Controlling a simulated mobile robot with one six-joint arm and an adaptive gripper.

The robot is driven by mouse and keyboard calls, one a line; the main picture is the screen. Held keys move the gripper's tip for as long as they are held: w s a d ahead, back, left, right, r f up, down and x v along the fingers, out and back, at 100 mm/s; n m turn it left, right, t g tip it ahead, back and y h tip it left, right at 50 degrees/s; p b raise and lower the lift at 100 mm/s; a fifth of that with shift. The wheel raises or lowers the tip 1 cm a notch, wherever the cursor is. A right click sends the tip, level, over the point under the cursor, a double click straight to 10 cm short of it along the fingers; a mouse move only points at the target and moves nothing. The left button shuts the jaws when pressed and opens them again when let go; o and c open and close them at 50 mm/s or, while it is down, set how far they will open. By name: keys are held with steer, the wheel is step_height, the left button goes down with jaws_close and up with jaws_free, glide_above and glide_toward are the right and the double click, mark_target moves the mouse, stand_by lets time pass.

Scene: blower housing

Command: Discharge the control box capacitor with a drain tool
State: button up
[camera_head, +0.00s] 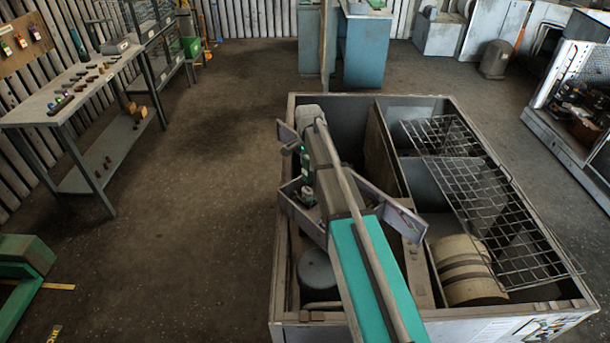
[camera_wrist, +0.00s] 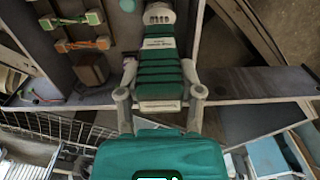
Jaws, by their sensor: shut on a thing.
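My gripper (camera_wrist: 160,94) is in the wrist view, with its two grey fingers closed on either side of a dark green ribbed tool with a pale end (camera_wrist: 158,48). This looks like the drain tool; its far end points away from me, over the open control box. The grey control box (camera_head: 405,217) is inside the housing in the head view, partly hidden by my arm. In the wrist view its interior holds an orange part (camera_wrist: 85,44), a green part (camera_wrist: 72,20) and a brown block (camera_wrist: 91,69). I cannot tell which is the capacitor, or whether the tool touches anything.
The open blower housing (camera_head: 590,305) has a wire rack (camera_head: 490,200) lying tilted over its right side and a round blower drum (camera_head: 465,270) below it. A workbench (camera_head: 35,108) with small items stands at left. The floor between is clear.

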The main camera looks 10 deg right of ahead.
steer(key=shift+r+p, duration=1.4)
steer(key=shift+r, duration=0.2)
steer(key=shift+f, duration=0.1)
